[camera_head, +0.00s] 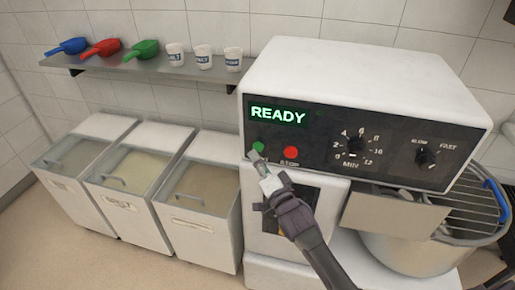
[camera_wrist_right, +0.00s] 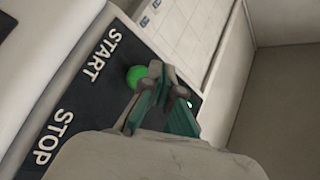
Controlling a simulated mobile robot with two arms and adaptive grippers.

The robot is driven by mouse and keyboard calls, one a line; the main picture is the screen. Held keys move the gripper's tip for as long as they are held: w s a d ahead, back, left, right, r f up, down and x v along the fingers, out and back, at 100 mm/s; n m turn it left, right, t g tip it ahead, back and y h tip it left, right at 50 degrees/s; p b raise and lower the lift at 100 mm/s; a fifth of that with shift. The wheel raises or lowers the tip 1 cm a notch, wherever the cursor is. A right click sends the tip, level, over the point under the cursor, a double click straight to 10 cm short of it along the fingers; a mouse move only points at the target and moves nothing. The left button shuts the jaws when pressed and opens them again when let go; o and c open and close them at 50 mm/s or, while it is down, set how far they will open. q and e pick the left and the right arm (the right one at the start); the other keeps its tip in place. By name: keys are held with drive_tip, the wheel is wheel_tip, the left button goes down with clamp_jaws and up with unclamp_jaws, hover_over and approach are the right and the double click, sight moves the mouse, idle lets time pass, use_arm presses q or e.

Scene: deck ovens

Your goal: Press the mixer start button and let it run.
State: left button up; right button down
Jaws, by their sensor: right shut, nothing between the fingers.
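The mixer (camera_head: 365,85) stands at the right with a black control panel and a display (camera_head: 278,115) that reads READY in green. The green start button (camera_head: 259,146) sits on the panel's lower left, and it also shows in the right wrist view (camera_wrist_right: 134,77) beside the word START. The red stop button (camera_head: 290,152) is just right of it. My right gripper (camera_head: 257,160) is shut and empty, its tips just below and close to the green button; in the right wrist view its fingers (camera_wrist_right: 165,98) overlap the button's edge. I cannot tell whether they touch. My left gripper is out of view.
A timer dial (camera_head: 353,147) and a speed dial (camera_head: 425,157) are on the panel's right. A bowl (camera_head: 410,253) with a wire guard (camera_head: 470,205) is below. Bins (camera_head: 200,205) stand left; a wall shelf (camera_head: 150,66) holds scoops and cups.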

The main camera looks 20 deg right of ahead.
drive_tip(key=shift+w+d, duration=0.1)
drive_tip(key=shift+w, duration=0.05)
idle(0.5)
drive_tip(key=shift+w+d, duration=0.15)
drive_tip(key=shift+w, duration=0.1)
drive_tip(key=shift+w+d, duration=0.25)
drive_tip(key=shift+w, duration=0.1)
idle(0.8)
drive_tip(key=shift+s+a+p, duration=0.3)
drive_tip(key=shift+s+a, duration=0.2)
drive_tip(key=shift+s, duration=0.25)
drive_tip(key=s+a+p, duration=0.1)
drive_tip(key=s, duration=0.1)
drive_tip(key=s+a+p, duration=0.1)
drive_tip(key=s, duration=0.1)
drive_tip(key=shift+a, duration=0.4)
